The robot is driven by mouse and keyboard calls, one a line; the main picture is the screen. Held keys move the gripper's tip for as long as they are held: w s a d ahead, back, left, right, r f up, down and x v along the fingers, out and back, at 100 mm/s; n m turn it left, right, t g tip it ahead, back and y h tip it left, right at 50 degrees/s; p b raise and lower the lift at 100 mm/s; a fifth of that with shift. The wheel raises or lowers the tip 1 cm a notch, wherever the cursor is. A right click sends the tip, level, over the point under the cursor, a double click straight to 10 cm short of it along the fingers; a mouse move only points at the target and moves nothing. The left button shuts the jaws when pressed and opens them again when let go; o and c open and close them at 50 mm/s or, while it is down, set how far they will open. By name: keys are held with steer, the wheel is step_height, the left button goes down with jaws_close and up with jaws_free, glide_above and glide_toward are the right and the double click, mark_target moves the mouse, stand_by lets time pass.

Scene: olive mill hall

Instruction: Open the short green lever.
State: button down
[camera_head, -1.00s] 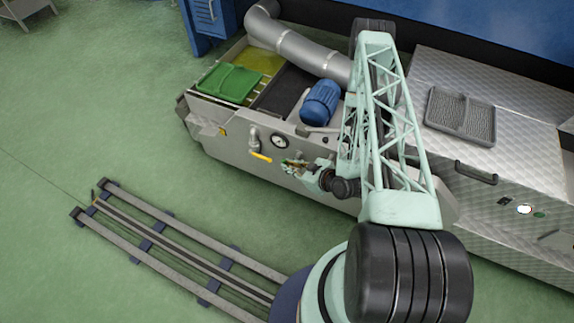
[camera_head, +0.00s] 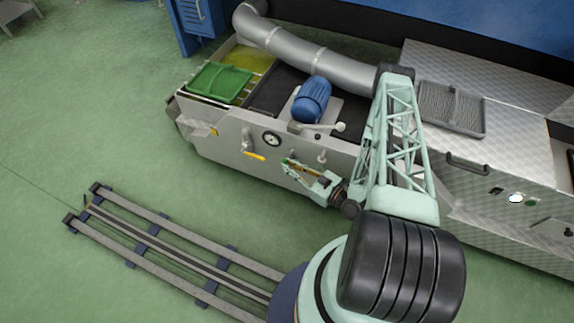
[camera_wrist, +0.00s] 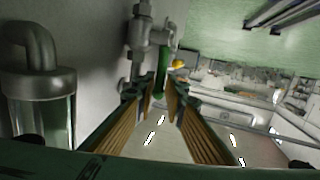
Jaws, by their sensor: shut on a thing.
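The short green lever (camera_wrist: 162,82) shows in the wrist view as a green bar hanging beside a grey metal valve (camera_wrist: 140,38) on the machine's side wall. My gripper (camera_wrist: 158,88) has its fingers on either side of the bar and is shut on it. In the head view my gripper (camera_head: 290,166) is against the front panel of the machine, right of a yellow lever (camera_head: 254,156). The green lever cannot be made out clearly there behind the fingers.
A gauge (camera_head: 271,139) is above and left of my gripper. A blue motor (camera_head: 311,99) and a green tray (camera_head: 219,82) are on the machine. A pipe with a clear cup (camera_wrist: 40,100) stands close at left in the wrist view. The floor in front is open around the rail (camera_head: 165,245).

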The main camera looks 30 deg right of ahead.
steer(key=shift+s+d+f+t, duration=0.1)
steer(key=shift+s+d+t, duration=0.15)
steer(key=shift+t, duration=0.35)
steer(key=shift+s, duration=0.1)
steer(key=c, duration=2.7)
jaws_free()
steer(key=shift+c, duration=0.2)
steer(key=shift+s+d, duration=0.1)
steer(key=shift+s, duration=0.15)
steer(key=v, duration=1.1)
steer(key=shift+s+d, duration=0.15)
steer(key=shift+s, duration=0.05)
steer(key=shift+f, duration=0.1)
